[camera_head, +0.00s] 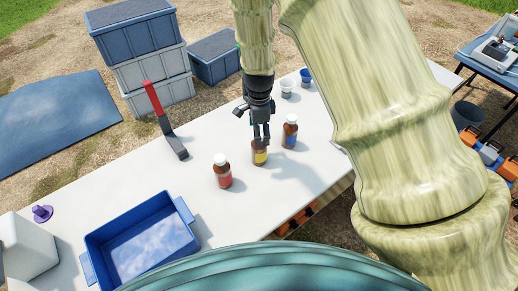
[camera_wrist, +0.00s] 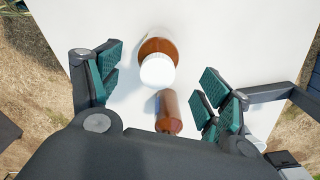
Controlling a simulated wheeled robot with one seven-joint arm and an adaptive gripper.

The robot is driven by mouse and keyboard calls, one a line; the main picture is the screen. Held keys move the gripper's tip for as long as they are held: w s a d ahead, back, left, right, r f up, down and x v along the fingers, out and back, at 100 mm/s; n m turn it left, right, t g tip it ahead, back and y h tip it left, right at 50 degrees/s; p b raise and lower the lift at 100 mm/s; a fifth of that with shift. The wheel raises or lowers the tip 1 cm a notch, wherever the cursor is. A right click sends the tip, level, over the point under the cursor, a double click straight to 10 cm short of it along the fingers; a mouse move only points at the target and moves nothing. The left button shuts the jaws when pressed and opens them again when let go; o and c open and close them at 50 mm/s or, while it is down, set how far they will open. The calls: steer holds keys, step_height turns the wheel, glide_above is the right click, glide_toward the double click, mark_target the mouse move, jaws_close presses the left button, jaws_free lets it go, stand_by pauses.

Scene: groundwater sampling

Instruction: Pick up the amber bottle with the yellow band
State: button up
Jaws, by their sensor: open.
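The amber bottle with the yellow band (camera_head: 260,157) stands upright on the white table, between two other amber bottles. My gripper (camera_head: 262,138) is directly above it and points down, and its fingers hide the bottle's top. In the wrist view my gripper (camera_wrist: 158,85) is open, with green pads on both sides. A white-capped amber bottle (camera_wrist: 158,48) shows between the pads, with a gap on each side. A second amber shape (camera_wrist: 168,115) is below it, close to the right pads. No band shows in the wrist view.
An amber bottle with a red band (camera_head: 223,174) stands to the left, and one with a blue band (camera_head: 290,134) to the right. A blue tray (camera_head: 190,212), a red-handled tool (camera_head: 163,120) and small cups (camera_head: 287,87) are also on the table (camera_head: 120,185).

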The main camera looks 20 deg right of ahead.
mark_target(259, 150)
step_height(259, 150, down, 6)
steer(key=p, duration=0.2)
steer(key=shift+s+f+p, duration=0.15)
steer(key=shift+p, duration=0.15)
stand_by(0.4)
steer(key=c, duration=1.4)
